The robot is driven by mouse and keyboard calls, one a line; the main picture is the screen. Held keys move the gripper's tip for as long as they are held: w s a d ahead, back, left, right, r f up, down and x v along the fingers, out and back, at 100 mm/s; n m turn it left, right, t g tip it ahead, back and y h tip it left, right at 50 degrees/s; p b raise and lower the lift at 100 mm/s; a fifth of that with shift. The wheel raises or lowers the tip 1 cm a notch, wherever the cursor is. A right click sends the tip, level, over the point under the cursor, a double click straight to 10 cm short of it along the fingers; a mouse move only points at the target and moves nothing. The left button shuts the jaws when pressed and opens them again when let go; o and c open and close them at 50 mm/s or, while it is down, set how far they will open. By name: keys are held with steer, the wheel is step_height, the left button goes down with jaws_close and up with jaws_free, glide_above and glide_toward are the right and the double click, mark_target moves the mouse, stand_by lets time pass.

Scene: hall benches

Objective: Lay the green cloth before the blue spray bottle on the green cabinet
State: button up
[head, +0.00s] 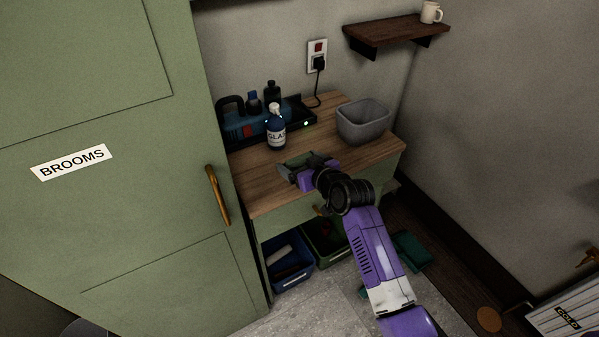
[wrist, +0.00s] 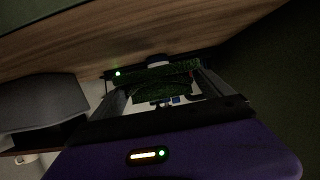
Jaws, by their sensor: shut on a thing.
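The green cabinet (head: 284,213) has a wooden top and stands right of the green door. The blue spray bottle (head: 276,136), with a white head and a pale label, stands upright on the top, towards the back left. My gripper (head: 299,167) is over the top, in front of the bottle and slightly to its right. It is shut on the green cloth (wrist: 150,83), which shows between the fingers in the wrist view. In the head view the cloth is small and dark at the fingers. I cannot tell whether it touches the wood.
A grey bin (head: 363,122) stands at the top's back right. A dark tray (head: 298,112) with a blue carrier and dark bottles is behind the spray bottle. A wall shelf (head: 394,34) holds a mug. Blue (head: 289,265) and green bins sit below. Bare wood lies at the front left.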

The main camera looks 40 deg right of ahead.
steer(key=shift+f, duration=2.2)
steer(key=shift+f, duration=0.1)
steer(key=shift+f, duration=0.15)
steer(key=o, duration=1.1)
